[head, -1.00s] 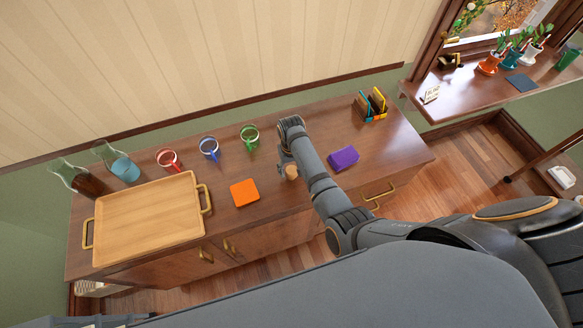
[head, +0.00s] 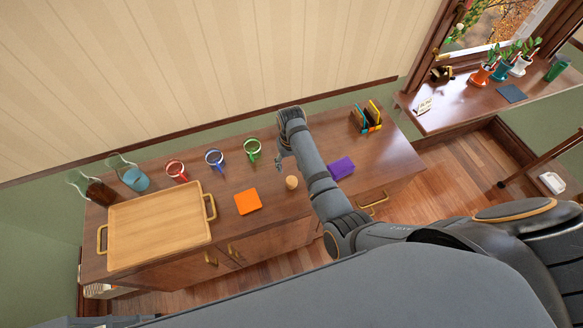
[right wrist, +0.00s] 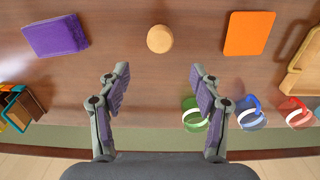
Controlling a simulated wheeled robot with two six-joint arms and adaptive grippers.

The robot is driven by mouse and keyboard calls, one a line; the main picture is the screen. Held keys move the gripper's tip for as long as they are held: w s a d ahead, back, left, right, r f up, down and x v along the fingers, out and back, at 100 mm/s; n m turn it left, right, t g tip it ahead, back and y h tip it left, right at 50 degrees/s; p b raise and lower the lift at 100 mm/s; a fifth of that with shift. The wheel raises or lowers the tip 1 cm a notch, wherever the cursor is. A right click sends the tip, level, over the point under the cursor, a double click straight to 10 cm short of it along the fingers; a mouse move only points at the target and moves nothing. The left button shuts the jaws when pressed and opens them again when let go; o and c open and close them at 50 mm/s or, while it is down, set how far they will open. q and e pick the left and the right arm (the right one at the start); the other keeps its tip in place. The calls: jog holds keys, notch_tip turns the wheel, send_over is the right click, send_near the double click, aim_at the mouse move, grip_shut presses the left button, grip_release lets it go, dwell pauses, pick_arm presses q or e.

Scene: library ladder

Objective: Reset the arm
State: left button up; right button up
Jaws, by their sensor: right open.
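My right arm reaches over the wooden cabinet top in the head view. My right gripper (head: 282,160) is partly hidden by its own wrist there. In the right wrist view the right gripper (right wrist: 159,80) is open, its two fingers wide apart with nothing between them. A round light-wood piece (head: 291,182) stands on the cabinet top, apart from the gripper; it also shows ahead of the fingertips in the right wrist view (right wrist: 160,39). My left gripper is not in view.
On the cabinet top (head: 275,213) are a tray (head: 160,230), an orange square (head: 248,201), a purple block (head: 341,168), green (head: 252,149), blue (head: 214,158) and red (head: 176,170) mugs, two glass vessels and an organizer (head: 368,117). Potted plants stand on the windowsill at right.

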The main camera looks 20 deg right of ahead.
jog(key=shift+r, duration=0.6)
